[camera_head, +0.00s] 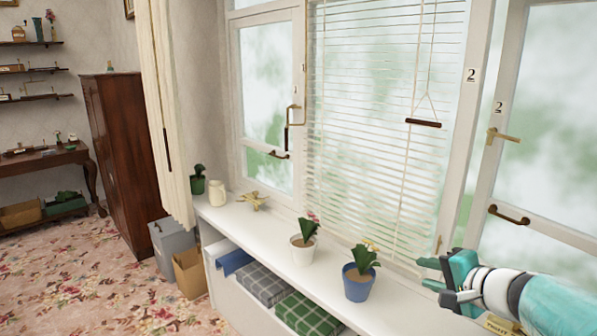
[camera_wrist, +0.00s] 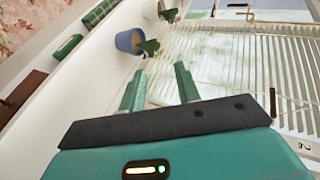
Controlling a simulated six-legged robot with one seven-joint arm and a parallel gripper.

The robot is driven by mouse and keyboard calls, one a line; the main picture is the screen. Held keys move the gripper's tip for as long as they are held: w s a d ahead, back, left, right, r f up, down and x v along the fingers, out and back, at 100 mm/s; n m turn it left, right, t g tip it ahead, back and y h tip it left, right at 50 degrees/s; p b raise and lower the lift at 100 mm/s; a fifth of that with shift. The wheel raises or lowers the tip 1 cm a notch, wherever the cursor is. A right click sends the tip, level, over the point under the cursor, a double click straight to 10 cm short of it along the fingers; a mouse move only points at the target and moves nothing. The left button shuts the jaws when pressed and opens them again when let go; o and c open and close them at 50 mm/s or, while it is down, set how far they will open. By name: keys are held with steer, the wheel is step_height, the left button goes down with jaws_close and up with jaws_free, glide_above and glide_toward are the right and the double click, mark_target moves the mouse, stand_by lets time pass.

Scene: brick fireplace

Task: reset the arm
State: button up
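My arm reaches in from the lower right in the head view, with my gripper (camera_head: 430,274) above the right part of the white window sill. Its two green fingers stand apart with nothing between them. The wrist view also shows my gripper (camera_wrist: 159,82) open and empty, with the sill and the blind beyond it. The blue pot with a plant (camera_head: 358,282) stands on the sill to the left of my gripper. It also shows in the wrist view (camera_wrist: 130,41), beyond the fingertips.
The white blind (camera_head: 370,130) hangs close behind my gripper, with a dark pull bar (camera_head: 423,122). A white pot with a plant (camera_head: 302,249) stands further left on the sill (camera_head: 270,245). Window handles (camera_head: 509,214) stick out at the right. Folded cloths (camera_head: 305,314) lie below the sill.

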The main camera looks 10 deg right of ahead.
steer(key=s+a+f+n+g+y, duration=0.15)
steer(key=s+a+n+g, duration=0.45)
steer(key=a, duration=0.7)
steer(key=s+a+f+n+h, duration=0.2)
steer(key=s+n+h, duration=0.3)
steer(key=s, duration=0.6)
steer(key=shift+a+f+n+g, duration=0.4)
steer(key=shift+a+n, duration=0.05)
steer(key=shift+n, duration=0.45)
steer(key=shift+d+h, duration=0.1)
steer(key=shift+h, duration=0.15)
